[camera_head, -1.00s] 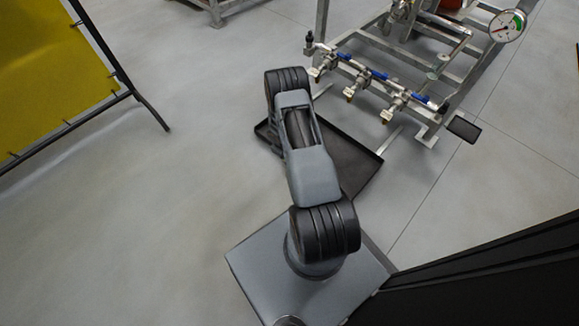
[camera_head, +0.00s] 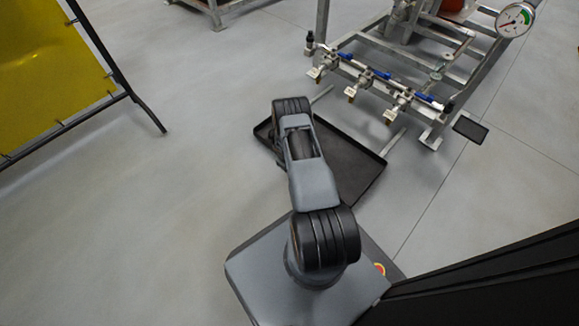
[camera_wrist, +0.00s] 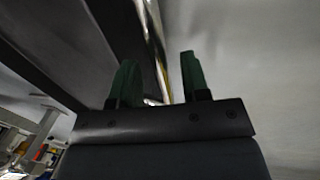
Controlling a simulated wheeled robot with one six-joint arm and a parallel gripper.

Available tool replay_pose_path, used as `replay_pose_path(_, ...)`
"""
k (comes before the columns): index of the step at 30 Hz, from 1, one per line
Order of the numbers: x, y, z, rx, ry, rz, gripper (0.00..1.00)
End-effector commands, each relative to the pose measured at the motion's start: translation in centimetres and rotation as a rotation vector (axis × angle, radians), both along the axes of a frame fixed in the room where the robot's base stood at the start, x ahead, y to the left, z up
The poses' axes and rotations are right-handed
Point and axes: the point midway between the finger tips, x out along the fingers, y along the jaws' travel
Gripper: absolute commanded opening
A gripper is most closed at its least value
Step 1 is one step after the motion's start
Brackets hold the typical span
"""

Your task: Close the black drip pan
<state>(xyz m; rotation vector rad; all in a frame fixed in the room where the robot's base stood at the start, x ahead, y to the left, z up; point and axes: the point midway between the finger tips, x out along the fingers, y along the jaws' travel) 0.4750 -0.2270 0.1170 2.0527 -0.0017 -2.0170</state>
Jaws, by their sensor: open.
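The black drip pan (camera_head: 352,166) is a shallow rectangular tray with a low rim. In the head view it stands out in front of the pipe skid (camera_head: 380,82), with light rails (camera_head: 396,139) showing between them. My arm covers its left part. My gripper is hidden behind my arm in the head view. In the wrist view my gripper (camera_wrist: 158,82) shows two green fingers set apart. A dark, shiny-edged strip (camera_wrist: 156,45) runs up between them; I cannot tell whether it is the pan's rim or whether the fingers touch it.
The skid carries blue-handled valves (camera_head: 378,73) and a round gauge (camera_head: 514,20). A yellow screen (camera_head: 50,75) on a black frame stands at the left. A black panel (camera_head: 490,275) is at the lower right. The floor left of the pan is clear.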

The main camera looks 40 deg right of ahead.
Motion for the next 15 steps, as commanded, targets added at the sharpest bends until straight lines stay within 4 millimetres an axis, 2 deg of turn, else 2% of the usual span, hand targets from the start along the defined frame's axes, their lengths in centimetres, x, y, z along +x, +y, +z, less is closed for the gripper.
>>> replay_pose_path(6,0.0,0.0,0.02,0.0,0.0,0.0,0.41)
replay_pose_path(15,0.01,0.01,0.03,0.0,0.0,0.0,0.13)
